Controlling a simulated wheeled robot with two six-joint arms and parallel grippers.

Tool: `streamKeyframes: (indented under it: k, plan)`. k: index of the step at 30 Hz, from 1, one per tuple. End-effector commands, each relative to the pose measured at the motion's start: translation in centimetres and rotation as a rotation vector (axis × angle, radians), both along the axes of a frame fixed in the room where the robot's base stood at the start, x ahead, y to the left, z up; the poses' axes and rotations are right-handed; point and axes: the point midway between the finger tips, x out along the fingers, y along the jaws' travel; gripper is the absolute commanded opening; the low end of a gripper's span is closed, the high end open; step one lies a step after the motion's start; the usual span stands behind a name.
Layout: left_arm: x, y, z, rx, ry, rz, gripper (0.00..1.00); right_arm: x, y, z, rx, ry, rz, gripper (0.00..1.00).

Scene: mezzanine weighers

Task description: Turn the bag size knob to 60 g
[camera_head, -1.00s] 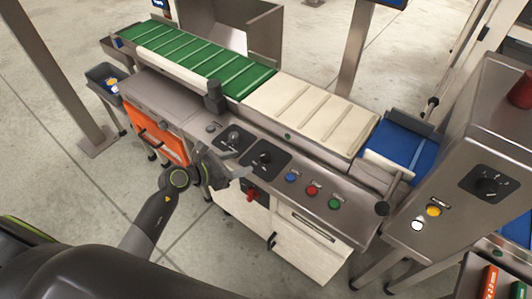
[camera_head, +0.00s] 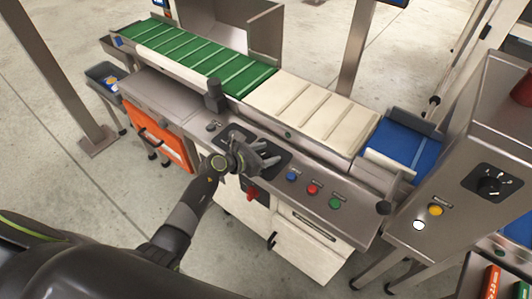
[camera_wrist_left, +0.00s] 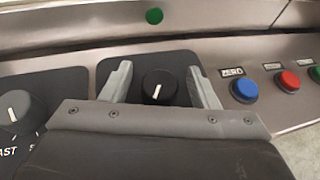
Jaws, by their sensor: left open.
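A black dial knob (camera_wrist_left: 159,86) with a white pointer line sits on a dark square plate on the machine's front panel. Its scale marks and label are hidden by my gripper, so I cannot read its setting. My left gripper (camera_head: 268,156) is open over this plate; in the left wrist view its fingers (camera_wrist_left: 160,90) stand on either side of the knob, with gaps showing. A second knob (camera_wrist_left: 15,108) on the plate to the left has "FAST" lettering beside it. A third black knob (camera_head: 489,184) is on the right-hand cabinet. My right gripper is not in view.
Blue (camera_wrist_left: 245,90), red (camera_wrist_left: 290,80) and green (camera_head: 335,203) buttons lie right of the knob plate. A red switch (camera_head: 252,194) sits below on the front. Behind runs a conveyor with green (camera_head: 200,60) and cream (camera_head: 310,110) sections. A dark post (camera_head: 214,95) rises left of the knobs.

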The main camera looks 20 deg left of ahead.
Motion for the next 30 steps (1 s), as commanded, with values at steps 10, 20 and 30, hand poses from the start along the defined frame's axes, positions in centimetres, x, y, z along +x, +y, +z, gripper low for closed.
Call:
streamKeyframes:
  k: [10, 20, 30]
  plan:
    - [0.0, 0.0, 0.0, 0.000, 0.000, 0.000, 0.18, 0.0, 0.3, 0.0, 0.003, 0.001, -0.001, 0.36]
    - [0.0, -0.1, 0.3, -0.002, 0.001, 0.030, 0.10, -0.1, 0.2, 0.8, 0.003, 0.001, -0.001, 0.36]
    - [0.0, -0.2, 0.8, -0.004, 0.005, 0.238, 0.10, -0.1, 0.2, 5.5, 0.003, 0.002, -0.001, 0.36]
